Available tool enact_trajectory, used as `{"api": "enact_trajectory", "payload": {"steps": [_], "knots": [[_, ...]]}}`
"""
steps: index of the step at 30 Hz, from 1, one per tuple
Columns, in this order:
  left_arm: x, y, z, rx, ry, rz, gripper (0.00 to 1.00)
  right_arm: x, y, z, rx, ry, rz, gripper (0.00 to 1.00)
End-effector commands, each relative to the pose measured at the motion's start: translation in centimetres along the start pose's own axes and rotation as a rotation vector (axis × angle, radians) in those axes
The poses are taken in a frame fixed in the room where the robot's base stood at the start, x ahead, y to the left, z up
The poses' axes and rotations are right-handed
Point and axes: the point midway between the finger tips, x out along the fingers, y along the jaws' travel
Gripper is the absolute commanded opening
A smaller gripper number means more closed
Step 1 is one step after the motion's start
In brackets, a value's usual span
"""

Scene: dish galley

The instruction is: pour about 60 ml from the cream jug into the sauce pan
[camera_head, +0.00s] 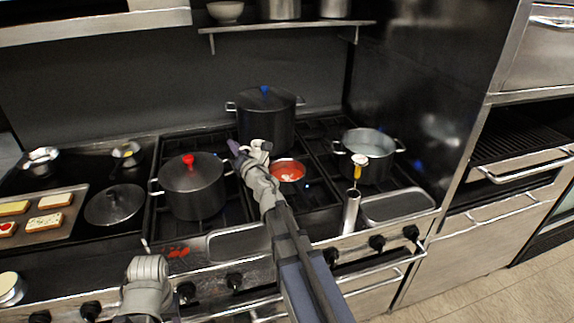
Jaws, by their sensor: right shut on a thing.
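The sauce pan (287,171) sits on the middle of the stove. It holds red sauce with a small pale patch on its surface. My right gripper (241,152) is above and left of the pan, its arm crossing in front of the pan's left side. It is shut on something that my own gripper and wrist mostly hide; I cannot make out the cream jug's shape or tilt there. No stream of cream can be made out.
A tall black pot (266,128) stands behind the sauce pan. A lidded pot with a red knob (192,192) stands to the left, and an open steel pot (368,165) to the right. A tray (62,229) holds bread slices.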

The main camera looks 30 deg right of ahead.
Motion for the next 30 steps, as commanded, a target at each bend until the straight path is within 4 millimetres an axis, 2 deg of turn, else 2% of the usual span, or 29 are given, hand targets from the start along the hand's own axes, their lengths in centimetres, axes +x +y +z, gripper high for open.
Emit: {"api": "enact_trajectory", "payload": {"steps": [6,19,30], "knots": [[0.1,0.0,0.0,0.0,0.0,0.0,0.5,-0.3,-0.9,1.3,0.138,-0.024,0.012,0.0],[-2.1,-0.2,0.1,0.0,0.0,0.0,0.5,-0.8,-1.6,6.2,0.414,-0.071,0.036,0.0],[-0.9,-0.1,0.1,0.0,0.0,0.0,0.5,-1.2,-3.2,7.0,0.648,-0.108,0.058,0.0]]}}
